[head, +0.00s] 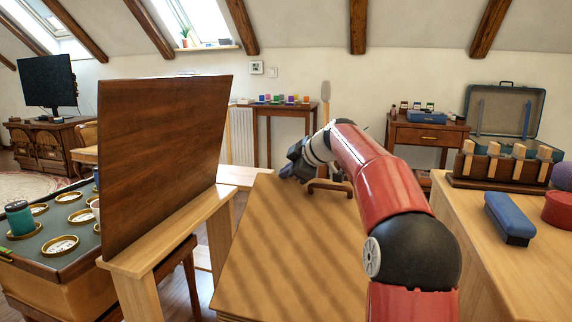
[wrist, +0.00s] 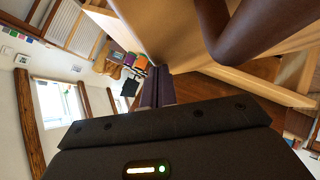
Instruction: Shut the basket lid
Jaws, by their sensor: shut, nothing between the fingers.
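A broad light-wood panel with a brown arched handle (head: 330,187) near its far edge fills the middle of the head view; I take this panel (head: 285,250) to be the basket lid. The basket's body is hidden, and I cannot tell how far the lid stands open. My gripper (head: 290,168) is at the lid's far edge, left of the handle, partly hidden by my wrist. In the wrist view my gripper (wrist: 157,88) is shut and empty. The handle (wrist: 250,30) looms close at the upper right there, apart from the fingertips.
A dark wooden board (head: 165,150) stands upright on a light-wood frame at left, beside a table with round dishes (head: 60,245). A right-hand worktop (head: 500,255) holds a blue block (head: 510,218), a tool rack and a red round box (head: 558,209).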

